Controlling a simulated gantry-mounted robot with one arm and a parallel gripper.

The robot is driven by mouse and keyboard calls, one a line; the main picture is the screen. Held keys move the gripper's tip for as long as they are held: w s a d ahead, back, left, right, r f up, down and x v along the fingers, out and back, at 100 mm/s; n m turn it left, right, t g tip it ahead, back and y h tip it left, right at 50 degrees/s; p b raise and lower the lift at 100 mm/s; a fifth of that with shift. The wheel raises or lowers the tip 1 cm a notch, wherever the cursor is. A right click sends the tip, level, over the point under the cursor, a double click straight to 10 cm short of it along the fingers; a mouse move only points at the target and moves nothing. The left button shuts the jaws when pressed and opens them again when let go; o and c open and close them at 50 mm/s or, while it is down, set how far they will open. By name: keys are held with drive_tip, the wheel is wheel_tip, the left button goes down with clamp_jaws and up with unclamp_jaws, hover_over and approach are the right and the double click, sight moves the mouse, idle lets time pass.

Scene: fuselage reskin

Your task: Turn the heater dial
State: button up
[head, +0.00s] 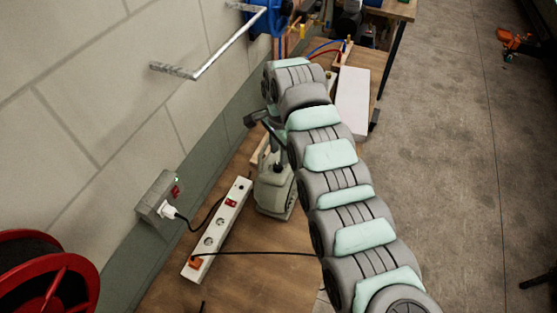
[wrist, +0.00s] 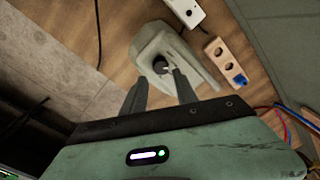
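The heater, a pale grey-green device, stands on the wooden bench in the head view (head: 274,191), partly hidden behind my arm. In the wrist view the heater (wrist: 194,62) lies ahead of my gripper, and its small dark round dial (wrist: 160,64) faces the camera. My gripper (wrist: 160,74) has its two dark fingers apart, with the tips close to the dial, one on each side. I cannot tell whether either finger touches it. No object shows held between the fingers.
A white power strip (head: 217,228) lies on the bench left of the heater, with a cable to a wall socket (head: 159,196). A dark cable crosses the bench. A red reel (head: 40,275) is at lower left.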

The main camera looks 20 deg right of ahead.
sight(279, 165)
drive_tip(key=f, duration=0.5)
drive_tip(key=shift+w+f+p, duration=0.2)
drive_tip(key=shift+f+p, duration=0.2)
drive_tip(key=shift+c, duration=0.3)
clamp_jaws()
